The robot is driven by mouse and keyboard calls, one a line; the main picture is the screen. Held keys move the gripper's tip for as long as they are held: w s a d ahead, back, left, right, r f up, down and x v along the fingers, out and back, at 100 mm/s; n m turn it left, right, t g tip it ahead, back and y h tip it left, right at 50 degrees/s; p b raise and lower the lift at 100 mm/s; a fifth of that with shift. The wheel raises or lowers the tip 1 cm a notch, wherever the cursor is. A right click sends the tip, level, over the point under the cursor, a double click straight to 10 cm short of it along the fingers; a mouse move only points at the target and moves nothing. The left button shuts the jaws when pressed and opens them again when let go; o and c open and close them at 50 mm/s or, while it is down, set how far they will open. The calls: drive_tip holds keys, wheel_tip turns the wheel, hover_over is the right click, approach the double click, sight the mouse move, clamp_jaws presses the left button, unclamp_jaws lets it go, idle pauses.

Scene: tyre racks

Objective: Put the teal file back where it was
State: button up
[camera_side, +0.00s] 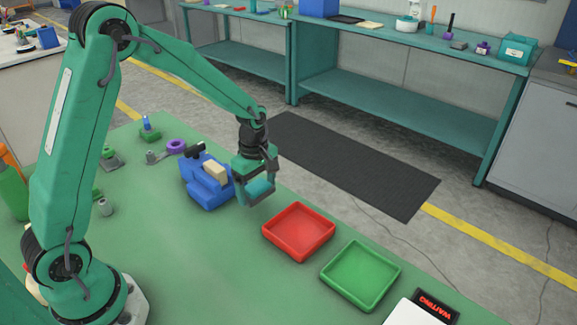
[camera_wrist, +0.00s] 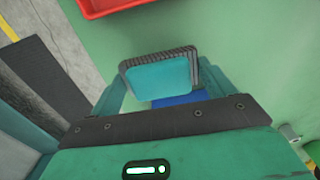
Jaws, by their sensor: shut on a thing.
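My gripper (camera_side: 256,180) is shut on the teal file (camera_wrist: 158,78). In the wrist view the file shows as a flat teal block against a dark ridged jaw pad; the rest of it is hidden by the gripper. In the side view the gripper hangs just right of the blue vise (camera_side: 206,190), above the green table. I cannot tell whether the file touches anything below.
A pale block (camera_side: 215,172) sits at the vise. A red tray (camera_side: 299,232) and a green tray (camera_side: 361,275) lie to the right, both empty. A purple ring (camera_side: 176,146) and small parts lie behind left. A sign reading WAITING (camera_side: 436,306) stands front right.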

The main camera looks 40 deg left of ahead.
sight(258, 197)
drive_tip(key=shift+w+a+f, duration=0.1)
drive_tip(key=shift+a, duration=0.05)
drive_tip(key=shift+f, duration=2)
drive_tip(key=shift+f, duration=0.1)
drive_tip(key=o, duration=0.8)
wheel_tip(258, 197, up, 12)
drive_tip(key=shift+f, duration=0.1)
drive_tip(key=shift+r, duration=0.25)
